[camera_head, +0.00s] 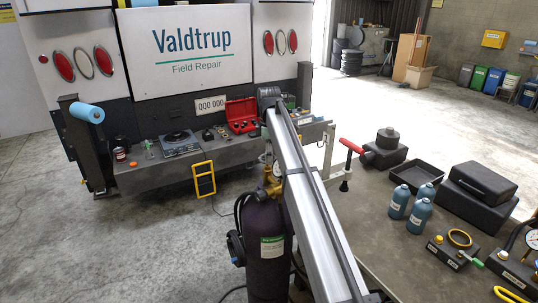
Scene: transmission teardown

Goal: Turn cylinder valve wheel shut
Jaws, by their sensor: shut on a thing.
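A dark purple gas cylinder (264,245) with a green and white label stands upright at the middle front. A brass valve (272,180) with a small round gauge sits on its top. My long silver arm link crosses in front of the cylinder's right side. Only a narrow part of my gripper (268,160) shows, pointing down just above the valve, left of the link. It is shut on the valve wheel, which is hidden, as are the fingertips. How far the wheel is turned cannot be seen.
A black hose (238,215) hangs on the cylinder's left. At right, a bench (385,235) bears blue bottles (419,216), black cases (480,190), a tray (418,178) and gauge boxes. Behind stands a truck with a grey tail step (150,178), a yellow frame (204,178) and a red case (241,115). The left floor is clear.

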